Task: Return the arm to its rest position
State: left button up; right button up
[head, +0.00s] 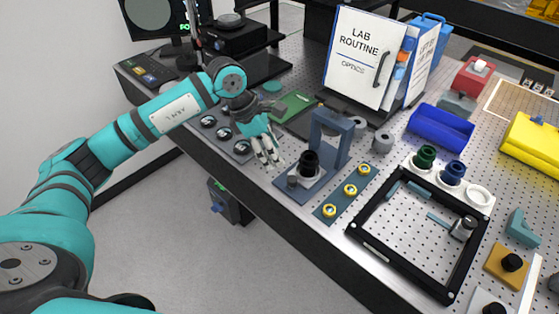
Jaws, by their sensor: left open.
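My left arm reaches in from the left, teal with dark joints. My left gripper (267,158) is over the front edge of the perforated optics table (300,212), pointing down. Its fingers look spread and nothing shows between them. It is close to a dark tray with several round silver-and-black pieces (224,134) on its left, and apart from the blue-grey stand (330,140) on its right. My right gripper does not show.
A "LAB ROUTINE" binder (362,58) stands at the back. A black square frame (372,246), a blue bin (440,127), a yellow case (534,145) and a strip with yellow-ringed parts (340,194) crowd the right.

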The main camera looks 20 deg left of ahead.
pick_arm(q)
jog(key=shift+a+r, duration=0.1)
jog(key=shift+r, duration=0.25)
